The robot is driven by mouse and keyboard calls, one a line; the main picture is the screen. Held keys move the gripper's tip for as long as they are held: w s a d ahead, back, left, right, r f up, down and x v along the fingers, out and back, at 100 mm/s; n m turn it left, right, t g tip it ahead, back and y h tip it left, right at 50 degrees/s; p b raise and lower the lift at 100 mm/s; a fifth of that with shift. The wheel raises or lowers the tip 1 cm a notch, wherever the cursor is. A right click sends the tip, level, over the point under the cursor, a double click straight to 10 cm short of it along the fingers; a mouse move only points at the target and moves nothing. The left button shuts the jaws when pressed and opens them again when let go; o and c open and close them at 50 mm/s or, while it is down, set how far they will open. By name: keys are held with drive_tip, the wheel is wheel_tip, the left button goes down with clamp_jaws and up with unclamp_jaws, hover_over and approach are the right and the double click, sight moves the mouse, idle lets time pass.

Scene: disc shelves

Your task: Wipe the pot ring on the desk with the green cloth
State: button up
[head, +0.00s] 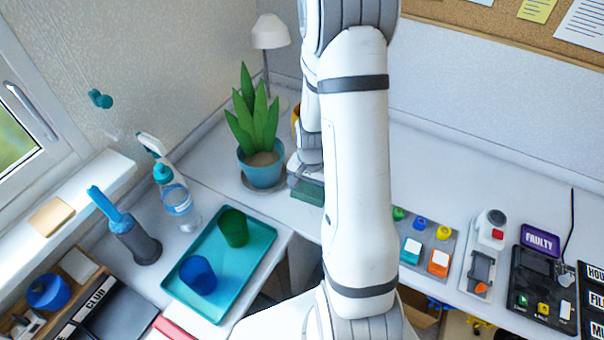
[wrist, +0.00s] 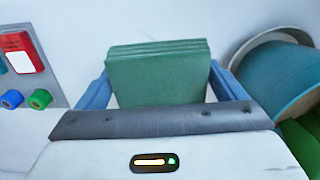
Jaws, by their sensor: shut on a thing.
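The green cloth (head: 309,193) is a folded pad held in my gripper (head: 304,180), low over the desk just right of the potted plant. In the wrist view the cloth (wrist: 157,78) sits between the two blue fingers of my gripper (wrist: 160,92), its folded layers showing along the top. I cannot tell whether the cloth touches the desk (head: 215,160). No pot ring can be made out; my arm and the cloth hide part of the desk.
A plant in a teal pot (head: 262,172) stands on a saucer close left of my gripper. A teal tray (head: 218,268) with two cups and a spray bottle (head: 178,200) are further left. A button panel (head: 428,240) lies right of my arm.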

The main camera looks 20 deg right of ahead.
sight(309, 209)
drive_tip(key=shift+f+b, duration=1.1)
drive_tip(key=shift+f, duration=0.5)
wheel_tip(309, 209, down, 4)
drive_tip(key=shift+r+b, duration=0.1)
drive_tip(key=shift+b, duration=1.15)
drive_tip(key=shift+s+f, duration=0.1)
drive_tip(key=shift+f, duration=0.5)
drive_tip(key=shift+r, duration=0.6)
drive_tip(key=shift+c, duration=0.3)
drive_tip(key=s+d, duration=0.1)
drive_tip(key=s+d+p, duration=0.1)
drive_tip(key=s, duration=0.1)
drive_tip(key=shift+s+d+f, duration=0.15)
drive_tip(key=shift+s+d, duration=0.05)
drive_tip(key=shift+d, duration=0.1)
drive_tip(key=w+a, duration=0.1)
drive_tip(key=w, duration=0.1)
drive_tip(key=w+a, duration=0.1)
drive_tip(key=shift+w+a+f+b, duration=0.25)
drive_tip(key=shift+a+b, duration=0.05)
drive_tip(key=shift+b, duration=0.1)
wheel_tip(309, 209, up, 4)
drive_tip(key=shift+a+f+p, duration=0.15)
drive_tip(key=shift+f+p, duration=0.1)
drive_tip(key=shift+p, duration=0.7)
drive_tip(key=shift+w+r+p, duration=0.1)
drive_tip(key=shift+r+p, duration=0.45)
drive_tip(key=shift+r, duration=0.1)
drive_tip(key=shift+r+p, duration=1)
drive_tip(key=shift+r, duration=0.65)
